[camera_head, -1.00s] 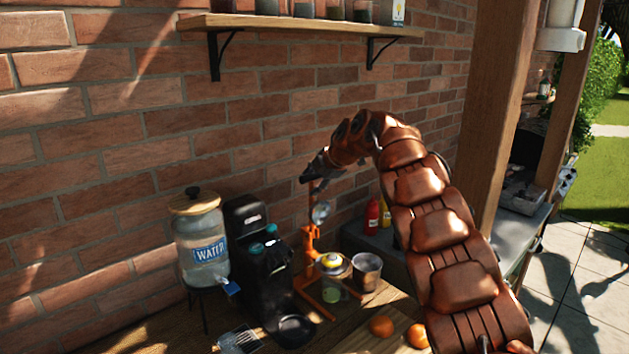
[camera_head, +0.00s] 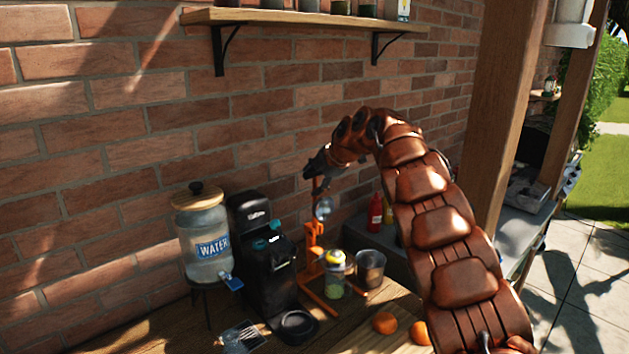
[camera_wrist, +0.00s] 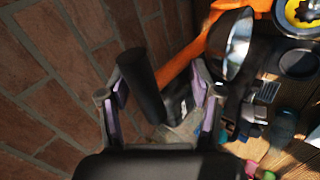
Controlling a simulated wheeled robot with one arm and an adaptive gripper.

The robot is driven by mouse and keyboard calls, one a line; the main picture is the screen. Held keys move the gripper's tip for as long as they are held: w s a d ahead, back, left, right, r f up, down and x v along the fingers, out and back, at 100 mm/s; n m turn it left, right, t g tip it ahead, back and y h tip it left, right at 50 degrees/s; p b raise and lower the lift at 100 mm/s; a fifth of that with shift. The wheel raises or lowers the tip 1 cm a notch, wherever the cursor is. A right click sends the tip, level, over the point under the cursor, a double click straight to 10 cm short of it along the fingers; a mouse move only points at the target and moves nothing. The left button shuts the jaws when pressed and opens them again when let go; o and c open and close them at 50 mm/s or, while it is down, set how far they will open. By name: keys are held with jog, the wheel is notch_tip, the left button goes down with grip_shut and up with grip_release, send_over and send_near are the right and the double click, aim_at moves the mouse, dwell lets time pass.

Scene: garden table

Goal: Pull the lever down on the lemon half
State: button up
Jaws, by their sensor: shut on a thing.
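The orange citrus press (camera_head: 314,237) stands on the wooden table against the brick wall. Its lever (camera_head: 317,187) points up, and its black handle (camera_wrist: 142,86) lies between the fingers of my gripper (camera_wrist: 160,95). In the head view my gripper (camera_head: 318,164) is at the lever's top, shut on the handle. The orange lever arm (camera_wrist: 180,65) runs from the handle toward the metal press cup (camera_wrist: 234,44), which also shows in the head view (camera_head: 324,207). The yellow lemon half (camera_head: 335,256) sits below the cup, over a glass (camera_head: 333,285).
A black coffee machine (camera_head: 266,262) and a water jar (camera_head: 205,240) stand left of the press. A dark cup (camera_head: 370,268) is close on its right. Two oranges (camera_head: 384,322) lie in front. A shelf (camera_head: 300,20) is above on the wall.

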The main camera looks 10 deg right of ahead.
jog(key=shift+w+d+r, duration=0.1)
jog(key=shift+d+r, duration=0.1)
jog(key=shift+r, duration=0.05)
jog(key=shift+s+d+r, duration=0.2)
jog(key=shift+r, duration=0.1)
jog(key=v, duration=1)
jog(key=shift+s, duration=0.55)
jog(key=shift+r, duration=0.15)
